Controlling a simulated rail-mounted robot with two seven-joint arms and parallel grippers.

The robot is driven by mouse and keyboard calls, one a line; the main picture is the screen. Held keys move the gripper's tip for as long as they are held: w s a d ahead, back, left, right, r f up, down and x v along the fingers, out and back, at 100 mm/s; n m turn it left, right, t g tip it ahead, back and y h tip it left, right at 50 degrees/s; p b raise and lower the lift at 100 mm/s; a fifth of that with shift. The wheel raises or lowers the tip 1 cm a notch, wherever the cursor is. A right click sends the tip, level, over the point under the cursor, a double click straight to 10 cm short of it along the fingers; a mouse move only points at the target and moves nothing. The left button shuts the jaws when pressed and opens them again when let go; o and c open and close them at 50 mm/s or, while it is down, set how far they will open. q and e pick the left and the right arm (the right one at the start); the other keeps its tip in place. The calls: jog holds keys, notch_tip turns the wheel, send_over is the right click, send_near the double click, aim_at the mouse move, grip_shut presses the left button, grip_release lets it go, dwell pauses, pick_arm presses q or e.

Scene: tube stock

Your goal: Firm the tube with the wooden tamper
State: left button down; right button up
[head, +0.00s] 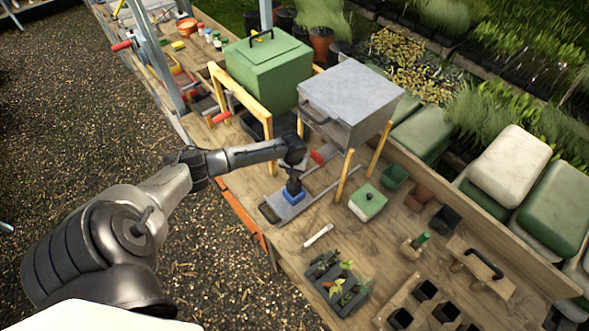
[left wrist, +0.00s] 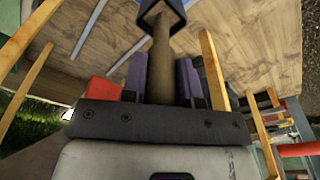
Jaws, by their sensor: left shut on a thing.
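My left gripper (head: 293,182) is over the front of the bench, pointing down at a blue block-like piece (head: 292,196) on a grey metal plate (head: 275,212). In the left wrist view its two dark purple fingers are shut on the tan wooden tamper (left wrist: 161,62). The tamper runs away from the fingers to a dark, square-rimmed tube (left wrist: 164,8). Its far end is hidden at the tube's mouth, so I cannot tell how deep it sits. My right gripper is not in view.
A grey box on wooden legs (head: 350,100) and a green lidded box (head: 268,72) stand close behind the gripper. A small green-lidded box (head: 367,203), a white stick (head: 318,236) and a seedling tray (head: 338,284) lie to the right. A wooden frame (head: 240,98) rises at the left.

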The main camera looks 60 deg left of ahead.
pick_arm(q)
jog(key=shift+s+r+p, duration=0.1)
jog(key=shift+r+p, duration=0.25)
jog(key=shift+r, duration=0.15)
jog(key=shift+r+p, duration=0.5)
jog(key=shift+r, duration=4.4)
